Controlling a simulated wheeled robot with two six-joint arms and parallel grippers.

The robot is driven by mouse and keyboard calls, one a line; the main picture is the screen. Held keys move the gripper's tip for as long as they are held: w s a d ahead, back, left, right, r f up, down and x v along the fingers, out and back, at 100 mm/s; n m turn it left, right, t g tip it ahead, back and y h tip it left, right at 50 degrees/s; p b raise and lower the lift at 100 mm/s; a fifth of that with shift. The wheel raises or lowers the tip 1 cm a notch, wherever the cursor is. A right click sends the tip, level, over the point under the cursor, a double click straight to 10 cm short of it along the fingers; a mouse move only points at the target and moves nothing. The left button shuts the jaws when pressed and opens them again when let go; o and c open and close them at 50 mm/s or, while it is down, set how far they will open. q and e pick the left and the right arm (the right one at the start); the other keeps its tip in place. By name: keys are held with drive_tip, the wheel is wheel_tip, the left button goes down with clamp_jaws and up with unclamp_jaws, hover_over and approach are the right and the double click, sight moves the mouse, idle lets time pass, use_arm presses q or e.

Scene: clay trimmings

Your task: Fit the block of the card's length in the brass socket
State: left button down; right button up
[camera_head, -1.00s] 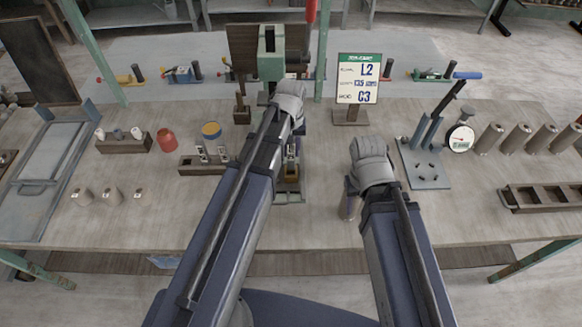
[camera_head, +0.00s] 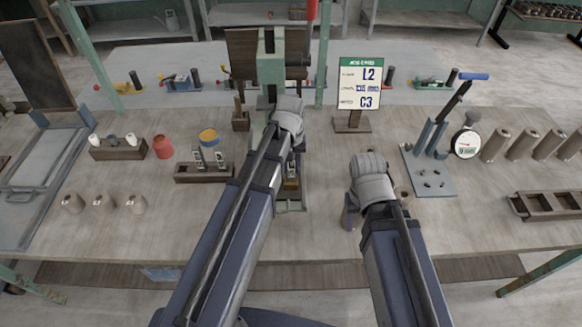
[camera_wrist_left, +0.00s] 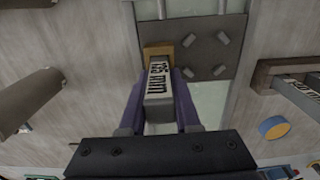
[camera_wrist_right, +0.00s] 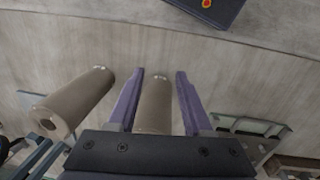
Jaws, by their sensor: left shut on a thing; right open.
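My left gripper (camera_wrist_left: 160,110) is shut on a grey block (camera_wrist_left: 159,88) with a dark mm label that seems to read 135. In the left wrist view the block's far end meets the brass socket (camera_wrist_left: 158,49); I cannot tell how deeply it is seated. The socket also shows in the head view (camera_head: 291,184), below my left arm. The card (camera_head: 360,84) shows L2 and C3; its middle length line is too blurred to read. My right gripper (camera_wrist_right: 159,88) is open, with a brown cylinder (camera_wrist_right: 155,105) between its fingers.
A wooden rack (camera_head: 205,174) holds two labelled blocks left of my left arm. A lever press (camera_head: 430,170) and dial gauge (camera_head: 466,144) stand at right.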

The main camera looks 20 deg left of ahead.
use_arm(q)
drive_tip(key=shift+f, duration=0.25)
drive_tip(key=c, duration=0.6)
unclamp_jaws()
drive_tip(key=shift+r, duration=0.1)
wheel_tip(320, 180, up, 12)
drive_tip(key=p, duration=1.2)
drive_tip(key=shift+r, duration=0.2)
drive_tip(key=s+d+m, duration=0.2)
drive_tip(key=s+d, duration=0.1)
drive_tip(key=s, duration=0.1)
drive_tip(key=s+d+m, duration=0.2)
drive_tip(key=s+d, duration=0.2)
drive_tip(key=s, duration=0.1)
drive_tip(key=s+d+m+y, duration=0.1)
drive_tip(key=s+d+m, duration=0.2)
drive_tip(key=s, duration=0.2)
drive_tip(key=shift+s+d, duration=0.15)
drive_tip(key=shift+d, duration=0.1)
